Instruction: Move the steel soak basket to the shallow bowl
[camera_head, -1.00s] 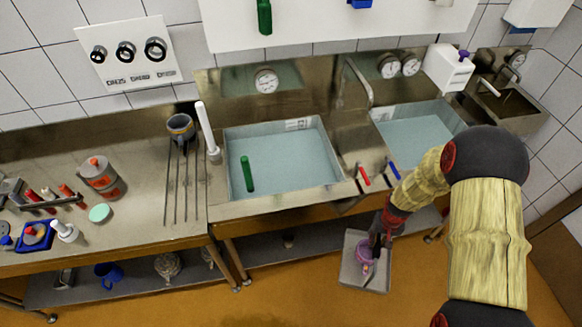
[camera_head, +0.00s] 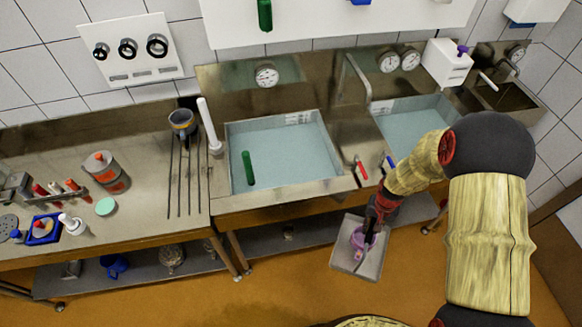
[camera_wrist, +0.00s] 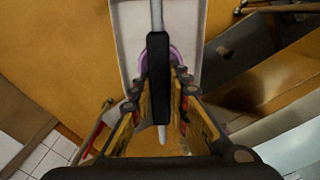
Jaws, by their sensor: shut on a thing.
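My gripper (camera_head: 372,222) is shut on the black grip (camera_wrist: 158,75) of a thin steel rod, which seems to be the handle of the steel soak basket (camera_head: 342,262). The basket is a grey rectangular tray hanging in front of the counter, over the floor. A purple ring-like thing (camera_head: 358,238) is in it and shows partly behind the grip in the wrist view (camera_wrist: 175,55). Two water-filled basins are set in the counter, a left one (camera_head: 280,155) and a right one (camera_head: 415,128). I cannot tell which is the shallow bowl.
A green stick (camera_head: 248,168) stands in the left basin. Red (camera_head: 361,168) and blue (camera_head: 389,162) levers stick out at the counter's front. A lower shelf (camera_head: 300,238) runs beneath. A white dispenser (camera_head: 447,66) is behind the right basin.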

